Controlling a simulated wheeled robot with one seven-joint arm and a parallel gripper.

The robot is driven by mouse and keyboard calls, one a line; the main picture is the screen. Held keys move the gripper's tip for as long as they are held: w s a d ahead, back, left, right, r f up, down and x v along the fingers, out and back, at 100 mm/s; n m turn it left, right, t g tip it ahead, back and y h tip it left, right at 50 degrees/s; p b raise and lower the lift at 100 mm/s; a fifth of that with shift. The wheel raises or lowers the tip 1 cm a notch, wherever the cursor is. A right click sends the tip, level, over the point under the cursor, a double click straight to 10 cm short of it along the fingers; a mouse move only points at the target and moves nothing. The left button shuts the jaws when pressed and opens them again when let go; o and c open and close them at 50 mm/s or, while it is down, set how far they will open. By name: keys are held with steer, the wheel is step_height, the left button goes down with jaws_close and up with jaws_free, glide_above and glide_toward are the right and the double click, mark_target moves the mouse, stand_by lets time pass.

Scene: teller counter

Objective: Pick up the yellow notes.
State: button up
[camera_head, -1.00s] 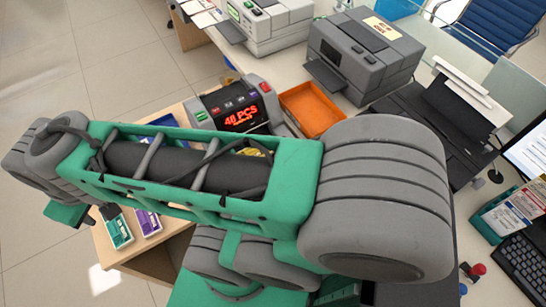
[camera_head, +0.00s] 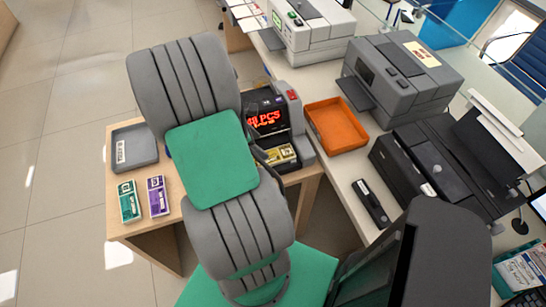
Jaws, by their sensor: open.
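The yellow notes (camera_head: 281,154) lie in the front opening of a dark note counter (camera_head: 268,115) with a red lit display. My grey and green arm reaches across the view just left of the notes and covers part of the counter.
A green note bundle (camera_head: 129,201) and a purple one (camera_head: 158,196) lie on the wooden table, near a grey tray (camera_head: 122,165). An orange tray (camera_head: 318,143) sits right of the counter. A grey machine (camera_head: 402,72) and a black printer (camera_head: 440,160) stand farther right.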

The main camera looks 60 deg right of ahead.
mark_target(273, 156)
steer(key=p+x, duration=0.1)
steer(key=x, duration=0.7)
steer(key=shift+s+a, duration=0.1)
steer(key=shift+a, duration=0.05)
steer(key=c, duration=1.3)
